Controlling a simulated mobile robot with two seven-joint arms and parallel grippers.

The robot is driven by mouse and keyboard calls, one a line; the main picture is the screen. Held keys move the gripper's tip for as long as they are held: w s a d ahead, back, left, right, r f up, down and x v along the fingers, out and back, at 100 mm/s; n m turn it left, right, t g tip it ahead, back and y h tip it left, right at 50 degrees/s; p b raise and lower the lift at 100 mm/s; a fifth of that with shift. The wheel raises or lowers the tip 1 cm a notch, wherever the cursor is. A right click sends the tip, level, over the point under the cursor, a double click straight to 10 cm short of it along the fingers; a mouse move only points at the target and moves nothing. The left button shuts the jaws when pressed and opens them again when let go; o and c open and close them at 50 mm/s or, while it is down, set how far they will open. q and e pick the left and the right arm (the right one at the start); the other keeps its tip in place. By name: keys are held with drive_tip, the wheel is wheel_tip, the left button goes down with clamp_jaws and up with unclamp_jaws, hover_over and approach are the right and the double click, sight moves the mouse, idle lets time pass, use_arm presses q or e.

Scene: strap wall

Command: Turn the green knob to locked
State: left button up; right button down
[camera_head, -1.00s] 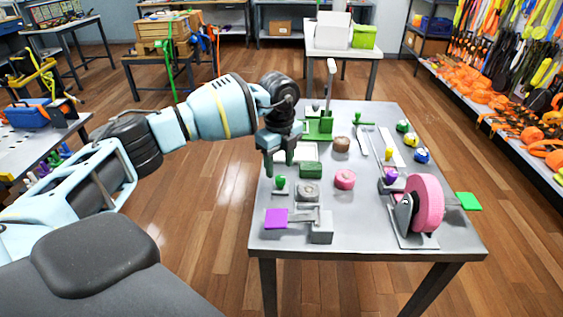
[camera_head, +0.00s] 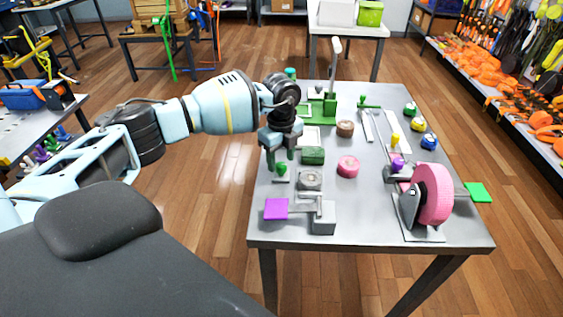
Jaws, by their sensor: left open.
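A small green knob (camera_head: 282,169) stands on a pale plate near the table's left edge. My left gripper (camera_head: 281,160) is open above it, fingers pointing down. The knob shows between and just below the fingertips; whether they touch it I cannot tell. Any locked marking is too small to read. A round green-topped piece (camera_head: 410,109) also stands at the table's right side. My right gripper is not in view.
On the grey table (camera_head: 362,217), a green block (camera_head: 313,155), a grey round piece (camera_head: 311,179) and a purple plate (camera_head: 276,209) lie close to the gripper. A pink wheel (camera_head: 433,194) stands at the right. A green stand with a lever (camera_head: 323,108) is behind.

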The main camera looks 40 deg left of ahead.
use_arm(q)
drive_tip(key=shift+f, duration=0.95)
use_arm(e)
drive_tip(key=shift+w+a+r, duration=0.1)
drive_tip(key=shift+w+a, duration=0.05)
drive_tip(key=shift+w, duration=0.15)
use_arm(q)
drive_tip(key=c, duration=1)
drive_tip(key=shift+o, duration=0.2)
